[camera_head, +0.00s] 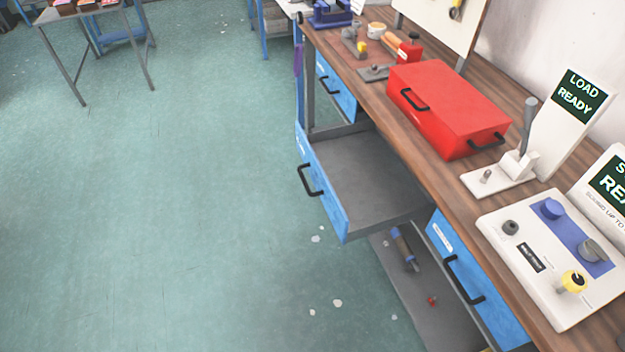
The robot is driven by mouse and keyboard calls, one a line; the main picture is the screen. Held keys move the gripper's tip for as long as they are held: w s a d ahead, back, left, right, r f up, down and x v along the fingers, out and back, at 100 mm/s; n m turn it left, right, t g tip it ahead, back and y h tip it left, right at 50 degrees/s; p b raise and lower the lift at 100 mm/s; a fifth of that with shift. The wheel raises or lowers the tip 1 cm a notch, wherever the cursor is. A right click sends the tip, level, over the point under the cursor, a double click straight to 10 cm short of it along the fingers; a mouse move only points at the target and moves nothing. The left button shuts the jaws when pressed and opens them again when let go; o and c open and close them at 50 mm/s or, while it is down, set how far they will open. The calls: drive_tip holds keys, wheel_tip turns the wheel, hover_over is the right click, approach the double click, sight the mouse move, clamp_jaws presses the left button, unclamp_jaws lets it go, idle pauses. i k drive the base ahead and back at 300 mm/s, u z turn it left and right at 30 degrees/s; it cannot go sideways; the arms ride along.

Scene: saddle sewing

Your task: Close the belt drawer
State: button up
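A blue-fronted drawer (322,197) stands pulled out from under the wooden workbench. It has a black handle (310,180) on its front, and its grey inside looks empty. A small label on its front is too small to read, so I cannot tell for sure that it is the belt drawer. Two other blue drawers, one at the far end (335,88) and one at the near end (490,310), look shut. My gripper is not in view.
The bench top (450,175) holds a red toolbox (450,100), a "LOAD READY" device (565,120) and a white control panel (550,255). A lower shelf (415,300) holds a tool. Green floor left of the open drawer is clear. A table (90,12) stands far left.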

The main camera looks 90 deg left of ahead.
sight(365, 188)
drive_tip(key=u, duration=3.2)
drive_tip(key=i, duration=0.4)
drive_tip(key=u, duration=0.45)
